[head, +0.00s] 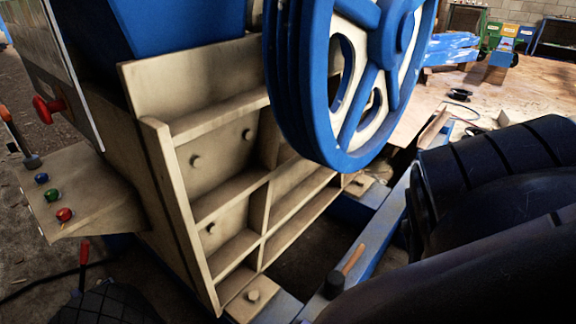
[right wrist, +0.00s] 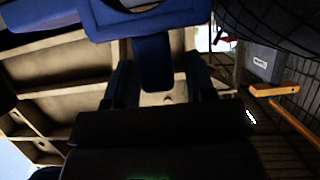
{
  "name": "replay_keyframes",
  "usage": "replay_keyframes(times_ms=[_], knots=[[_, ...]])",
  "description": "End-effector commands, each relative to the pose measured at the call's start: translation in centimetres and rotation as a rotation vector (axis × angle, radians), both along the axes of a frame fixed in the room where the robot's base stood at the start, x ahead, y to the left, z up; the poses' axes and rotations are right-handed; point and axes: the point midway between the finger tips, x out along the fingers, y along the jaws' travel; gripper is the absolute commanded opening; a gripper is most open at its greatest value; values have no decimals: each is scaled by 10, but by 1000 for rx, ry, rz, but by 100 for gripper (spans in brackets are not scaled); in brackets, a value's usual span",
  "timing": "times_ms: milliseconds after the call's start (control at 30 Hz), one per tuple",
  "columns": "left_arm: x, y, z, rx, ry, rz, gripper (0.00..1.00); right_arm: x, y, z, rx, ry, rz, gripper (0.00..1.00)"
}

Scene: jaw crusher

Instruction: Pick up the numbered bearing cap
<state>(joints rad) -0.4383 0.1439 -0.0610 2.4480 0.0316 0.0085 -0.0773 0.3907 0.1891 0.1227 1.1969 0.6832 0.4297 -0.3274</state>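I cannot make out a number on any part, so I cannot identify the numbered bearing cap for certain. In the right wrist view a dark blue block (right wrist: 155,62) hangs down from a larger blue part (right wrist: 150,18) at the top. My right gripper (right wrist: 160,88) has its two dark fingers spread, one on each side of that block. I cannot tell whether they touch it. In the head view my right arm fills the right side and its gripper does not show. My left gripper is not in view.
The cream crusher body (head: 220,160) with ribs and bolts fills the middle. A large blue flywheel (head: 300,90) stands close above it. A control shelf (head: 75,190) with coloured knobs juts out at left. A handled tool (head: 342,272) lies on the blue frame rail (head: 385,225).

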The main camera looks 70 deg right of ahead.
Motion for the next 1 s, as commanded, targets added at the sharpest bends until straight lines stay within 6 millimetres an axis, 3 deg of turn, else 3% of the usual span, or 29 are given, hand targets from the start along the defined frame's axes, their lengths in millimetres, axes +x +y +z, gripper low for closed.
replay_keyframes(times_ms=[33,300,1000], knots=[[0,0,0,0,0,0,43,0,0,0,0,0,0,42],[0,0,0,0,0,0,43,0,0,0,0,0,0,1],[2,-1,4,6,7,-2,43,2,0,8,0,-6,-1,0]])
